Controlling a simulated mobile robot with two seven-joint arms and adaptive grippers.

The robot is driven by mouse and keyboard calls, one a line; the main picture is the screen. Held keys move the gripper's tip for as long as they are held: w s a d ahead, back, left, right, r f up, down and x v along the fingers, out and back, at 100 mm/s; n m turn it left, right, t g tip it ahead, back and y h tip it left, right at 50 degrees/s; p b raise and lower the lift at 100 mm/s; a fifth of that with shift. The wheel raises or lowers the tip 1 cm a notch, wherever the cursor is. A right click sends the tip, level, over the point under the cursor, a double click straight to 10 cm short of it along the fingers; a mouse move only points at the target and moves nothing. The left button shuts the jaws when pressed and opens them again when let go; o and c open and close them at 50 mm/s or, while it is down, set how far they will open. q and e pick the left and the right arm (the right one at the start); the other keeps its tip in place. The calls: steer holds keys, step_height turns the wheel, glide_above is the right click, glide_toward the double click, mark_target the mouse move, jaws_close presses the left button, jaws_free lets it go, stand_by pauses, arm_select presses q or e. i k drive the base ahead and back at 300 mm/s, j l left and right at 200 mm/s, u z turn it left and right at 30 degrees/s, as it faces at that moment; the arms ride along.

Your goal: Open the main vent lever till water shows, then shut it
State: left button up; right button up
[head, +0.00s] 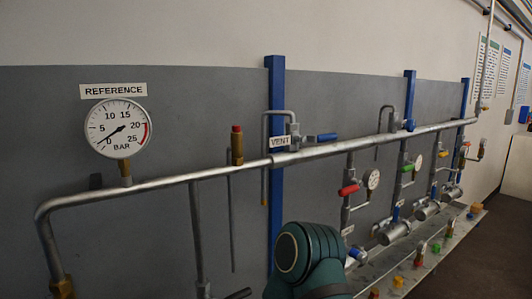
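A thin grey vent pipe (265,150) bends over to the left of the valve and runs down. I see no water at it, though its lower end is small and dark. The REFERENCE gauge (118,128) is at the left, its needle pointing low left near 0. Neither of my grippers is in view. A dark teal link of my own arm shows at the bottom centre.
A long grey main pipe (225,167) crosses the wall below the vent. A brass fitting with a red cap (237,146) stands on it. To the right are branch valves with red (348,190), yellow and green handles, small gauges and grey vessels. Open floor lies far right.

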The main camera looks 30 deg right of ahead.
mark_target(331, 136)
steer(key=z, duration=1.35)
